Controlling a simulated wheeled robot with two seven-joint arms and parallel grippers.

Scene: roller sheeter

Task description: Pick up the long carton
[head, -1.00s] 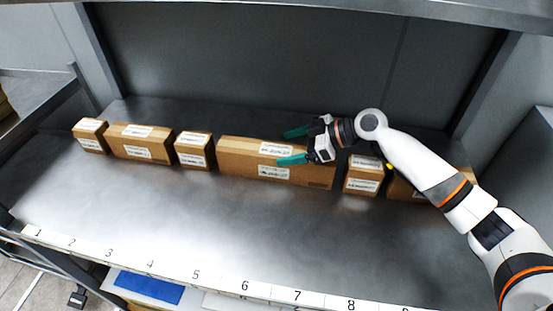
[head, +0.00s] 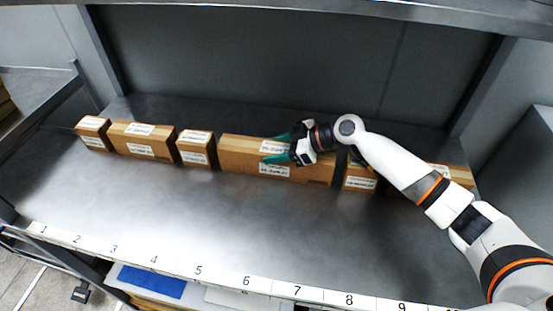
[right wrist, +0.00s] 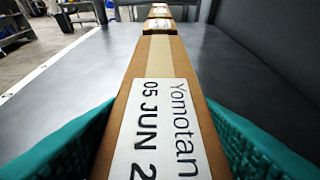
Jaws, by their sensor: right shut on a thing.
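The long carton (head: 235,151) is a brown box with white labels, standing on the grey metal shelf in the middle of the row. My right gripper (head: 273,150) is shut on it near its middle, with one green finger on the front side and one on the back side. In the right wrist view the carton's top (right wrist: 158,60) with tape and a large label runs away between the two green fingers (right wrist: 158,135). The carton appears to rest on the shelf; its underside is hidden. My left gripper is not in view.
Smaller cartons (head: 195,148) (head: 144,140) (head: 93,133) stand to the left in the same row. Another carton (head: 360,177) stands close to the right, with one more (head: 458,176) partly behind my arm. The shelf's front (head: 190,220) is clear up to the numbered edge (head: 220,278).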

